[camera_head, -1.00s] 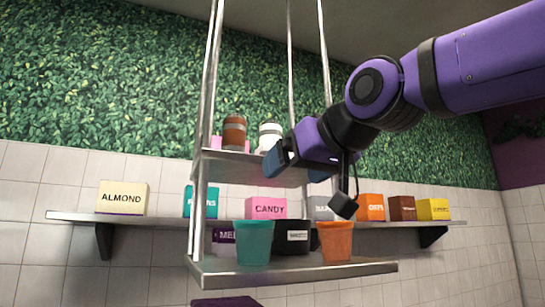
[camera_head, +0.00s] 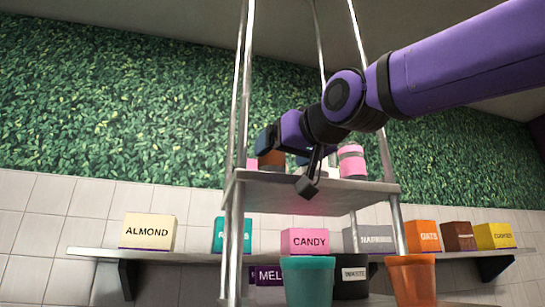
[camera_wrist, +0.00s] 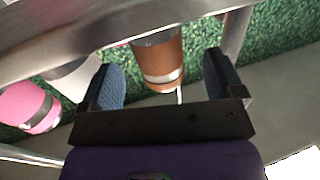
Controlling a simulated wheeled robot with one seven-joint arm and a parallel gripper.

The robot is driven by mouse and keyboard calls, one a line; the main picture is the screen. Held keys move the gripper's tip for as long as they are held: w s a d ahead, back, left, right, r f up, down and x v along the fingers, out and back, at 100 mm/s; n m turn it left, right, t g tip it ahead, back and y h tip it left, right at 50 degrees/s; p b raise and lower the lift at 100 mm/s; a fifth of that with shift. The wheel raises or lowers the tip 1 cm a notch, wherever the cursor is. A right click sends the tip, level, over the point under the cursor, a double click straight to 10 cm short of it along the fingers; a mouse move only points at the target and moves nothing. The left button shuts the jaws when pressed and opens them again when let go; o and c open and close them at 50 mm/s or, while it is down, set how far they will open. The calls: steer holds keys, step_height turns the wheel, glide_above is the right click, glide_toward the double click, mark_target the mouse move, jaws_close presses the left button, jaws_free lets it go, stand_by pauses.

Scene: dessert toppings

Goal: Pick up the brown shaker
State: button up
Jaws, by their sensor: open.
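The brown shaker (camera_head: 272,159) stands on the upper shelf of the hanging rack, partly hidden behind my gripper (camera_head: 268,142) in the head view. In the wrist view the brown shaker (camera_wrist: 159,60), with a pale band, shows between the two blue finger pads of my gripper (camera_wrist: 162,74). The fingers are apart, with visible space on both sides of the shaker. I cannot tell how far the fingertips reach along it.
A pink shaker (camera_head: 351,162) stands to the right on the same upper shelf (camera_head: 300,186); a mostly hidden white one is between. Metal rods (camera_head: 241,100) flank the shelf. Below are a teal cup (camera_head: 307,281), an orange cup (camera_head: 411,280) and labelled boxes.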

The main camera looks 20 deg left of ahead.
mark_target(279, 155)
steer(key=shift+x, duration=2.55)
steer(key=shift+w+d, duration=0.1)
steer(key=shift+d, duration=0.05)
steer(key=c, duration=1.1)
